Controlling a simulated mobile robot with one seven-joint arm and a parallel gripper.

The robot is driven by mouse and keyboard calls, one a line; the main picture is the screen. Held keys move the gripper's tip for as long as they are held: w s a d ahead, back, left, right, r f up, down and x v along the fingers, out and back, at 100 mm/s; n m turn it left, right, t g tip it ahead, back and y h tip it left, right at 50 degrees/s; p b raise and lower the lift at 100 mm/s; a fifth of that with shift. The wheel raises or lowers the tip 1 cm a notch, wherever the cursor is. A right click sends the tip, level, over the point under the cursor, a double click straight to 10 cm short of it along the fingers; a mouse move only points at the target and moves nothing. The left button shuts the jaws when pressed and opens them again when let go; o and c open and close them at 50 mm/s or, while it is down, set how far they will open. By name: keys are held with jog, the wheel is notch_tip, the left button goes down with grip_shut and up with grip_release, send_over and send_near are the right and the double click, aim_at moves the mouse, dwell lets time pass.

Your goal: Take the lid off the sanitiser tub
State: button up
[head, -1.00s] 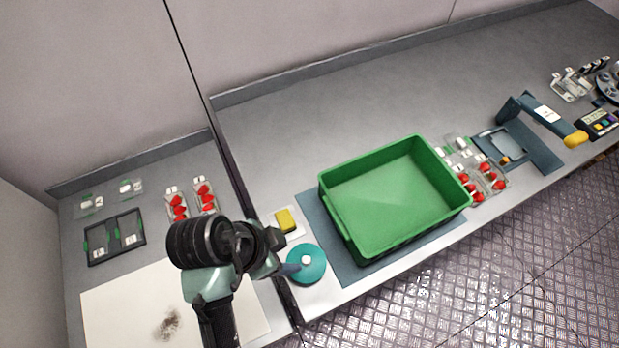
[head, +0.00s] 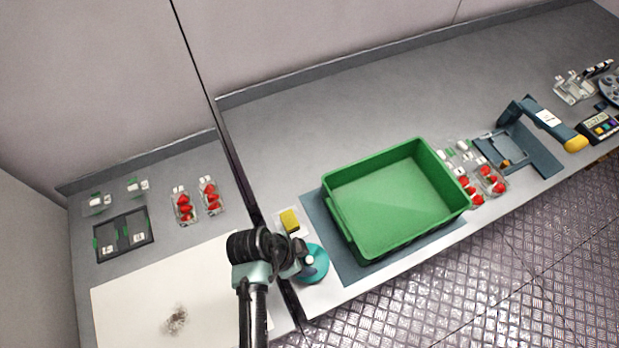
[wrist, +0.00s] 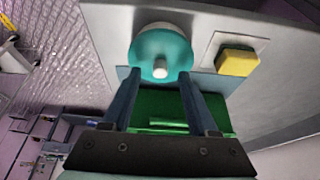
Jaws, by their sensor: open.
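The sanitiser tub's round teal lid (head: 318,270) is on the tub at the front of the right counter, just right of the gap between the counters. Its pale knob (head: 309,260) shows at the centre. In the wrist view the lid (wrist: 150,48) lies beyond the fingertips, with the white knob (wrist: 160,68) facing between them. My gripper (wrist: 156,80) is open and empty, its two fingers apart on either side of the knob's line. In the head view my gripper (head: 304,256) is at the lid's left side, partly covering it. I cannot tell whether it touches.
A yellow sponge (head: 290,220) on a white pad is just behind the tub. A large green crate (head: 345,240) stands close on the right, on a dark mat. A white board (head: 130,310) lies on the left counter. Berry punnets (head: 184,207) stand behind it.

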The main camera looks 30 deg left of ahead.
jog(key=shift+x, duration=0.85)
grip_shut()
